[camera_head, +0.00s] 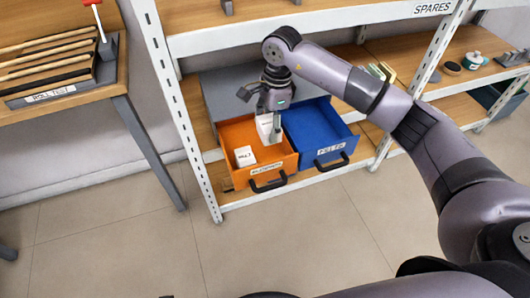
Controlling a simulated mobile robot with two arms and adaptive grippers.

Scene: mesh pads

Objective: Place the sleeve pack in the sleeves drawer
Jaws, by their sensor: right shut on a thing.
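My right gripper (275,125) points down over the right part of an open orange drawer (275,172). It is shut on a white pack (264,127), which is upright and partly hidden by the fingers. I cannot tell whether the pack touches the drawer's floor. The orange drawer's front label is too small to read surely. Another small white pack (245,156) lies in the drawer's left part. An open blue drawer (311,130) stands right beside it, with a label and a black handle, and looks empty. My left gripper is not in view.
The drawers sit on a low shelf of a white rack (189,140), under a board marked SPARES (432,8). A wooden table (108,85) with a dark rack of rods (60,68) stands at the left. The tiled floor in front is clear.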

